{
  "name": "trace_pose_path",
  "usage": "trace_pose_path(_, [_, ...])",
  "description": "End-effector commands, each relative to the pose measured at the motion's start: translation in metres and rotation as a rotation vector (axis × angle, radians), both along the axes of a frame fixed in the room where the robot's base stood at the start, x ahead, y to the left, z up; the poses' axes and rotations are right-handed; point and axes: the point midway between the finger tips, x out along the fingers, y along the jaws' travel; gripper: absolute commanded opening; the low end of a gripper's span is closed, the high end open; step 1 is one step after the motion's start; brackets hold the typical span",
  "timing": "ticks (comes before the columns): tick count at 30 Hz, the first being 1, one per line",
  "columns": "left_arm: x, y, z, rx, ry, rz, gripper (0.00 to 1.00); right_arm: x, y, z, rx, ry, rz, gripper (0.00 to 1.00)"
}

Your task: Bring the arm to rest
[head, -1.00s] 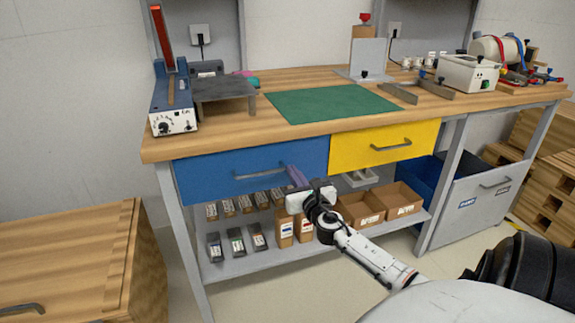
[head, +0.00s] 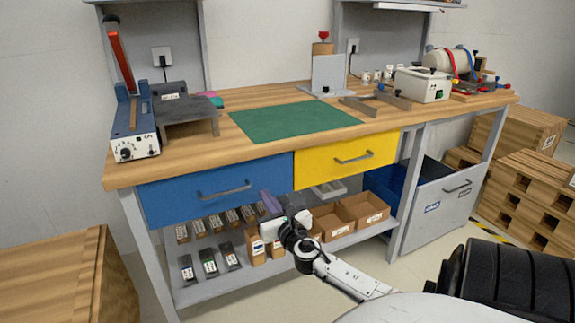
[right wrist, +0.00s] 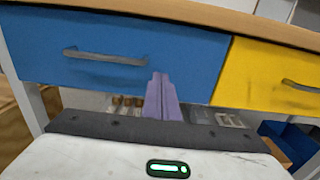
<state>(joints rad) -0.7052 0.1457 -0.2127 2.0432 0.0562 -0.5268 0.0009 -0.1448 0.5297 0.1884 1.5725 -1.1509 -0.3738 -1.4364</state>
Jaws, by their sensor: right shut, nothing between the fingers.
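My right gripper (head: 268,201) hangs in front of the workbench, a little below the blue drawer (head: 216,186) and left of the yellow drawer (head: 347,160). Its purple fingers are shut together with nothing between them. In the right wrist view the shut fingers (right wrist: 161,98) point toward the lower edge of the blue drawer (right wrist: 118,50), and the yellow drawer (right wrist: 268,75) is to the right. Both drawers look closed. My right arm reaches in from the lower right. My left gripper is not in view.
The workbench (head: 200,100) carries a green mat (head: 293,121), a blue device (head: 134,130) and a white box (head: 422,85). The shelf below holds cardboard bins (head: 362,208) and small boxes. A wooden cart (head: 60,270) stands at left, wooden crates (head: 525,190) at right.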

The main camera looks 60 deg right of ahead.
Motion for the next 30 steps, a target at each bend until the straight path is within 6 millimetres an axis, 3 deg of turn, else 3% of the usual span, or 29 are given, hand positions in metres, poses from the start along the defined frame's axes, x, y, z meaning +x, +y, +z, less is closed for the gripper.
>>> trace_pose_path(6, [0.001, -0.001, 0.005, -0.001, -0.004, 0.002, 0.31, -0.045, 0.027, -0.003, 0.002, 0.005, 0.001, 0.0])
trace_pose_path(12, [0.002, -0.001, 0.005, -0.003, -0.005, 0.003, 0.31, -0.07, 0.042, -0.003, 0.001, 0.004, 0.001, 0.0])
trace_pose_path(24, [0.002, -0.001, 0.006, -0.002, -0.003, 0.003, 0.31, -0.078, 0.047, -0.004, 0.014, 0.001, 0.001, 0.0])
trace_pose_path(27, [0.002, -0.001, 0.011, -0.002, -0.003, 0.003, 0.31, -0.082, 0.059, -0.017, 0.146, -0.019, 0.008, 0.0])
trace_pose_path(30, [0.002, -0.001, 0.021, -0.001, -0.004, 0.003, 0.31, -0.092, 0.091, -0.048, 0.476, -0.065, 0.001, 0.0])
